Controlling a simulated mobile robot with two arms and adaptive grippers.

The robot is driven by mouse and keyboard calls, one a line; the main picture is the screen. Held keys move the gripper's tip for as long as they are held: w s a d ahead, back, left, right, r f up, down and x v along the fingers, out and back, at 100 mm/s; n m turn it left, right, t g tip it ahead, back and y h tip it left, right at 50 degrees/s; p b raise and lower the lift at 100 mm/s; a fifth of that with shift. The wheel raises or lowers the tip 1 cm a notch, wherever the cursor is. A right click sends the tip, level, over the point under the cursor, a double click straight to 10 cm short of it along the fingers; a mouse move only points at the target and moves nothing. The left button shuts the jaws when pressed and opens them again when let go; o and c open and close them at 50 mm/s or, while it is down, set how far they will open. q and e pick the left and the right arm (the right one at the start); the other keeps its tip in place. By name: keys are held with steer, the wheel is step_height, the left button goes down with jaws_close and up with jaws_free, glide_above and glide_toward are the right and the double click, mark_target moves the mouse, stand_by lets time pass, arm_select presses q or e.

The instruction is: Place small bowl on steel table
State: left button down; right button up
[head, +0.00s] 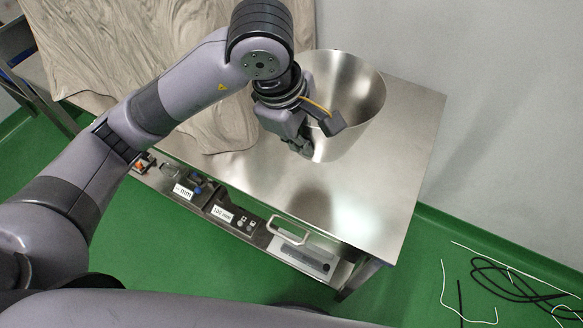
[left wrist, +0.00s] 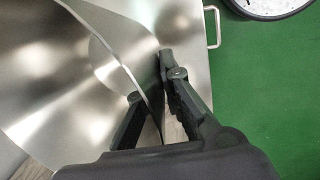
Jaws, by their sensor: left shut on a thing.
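The small bowl (head: 352,90) is a shiny steel vessel at the right back part of the steel table (head: 385,190). My left gripper (head: 306,148) is shut on the bowl's near left wall. In the left wrist view, the fingers (left wrist: 158,100) pinch the thin wall of the bowl (left wrist: 60,75), one finger on each side. The bowl's opening faces up and it looks slightly tilted. I cannot tell whether its base touches the table. Part of its left side is hidden behind my wrist. My right gripper is out of view.
A crumpled beige cloth (head: 150,50) covers the table's left part. The front right of the table is clear. Cables (head: 500,280) lie on the green floor, and a wall stands behind.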

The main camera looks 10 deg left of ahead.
arm_select(q)
step_height(320, 180, down, 16)
steer(key=shift+r+p, duration=0.1)
steer(key=shift+p, duration=0.55)
steer(key=shift+f, duration=0.2)
steer(key=c, duration=1.8)
jaws_free()
steer(key=shift+r, duration=0.15)
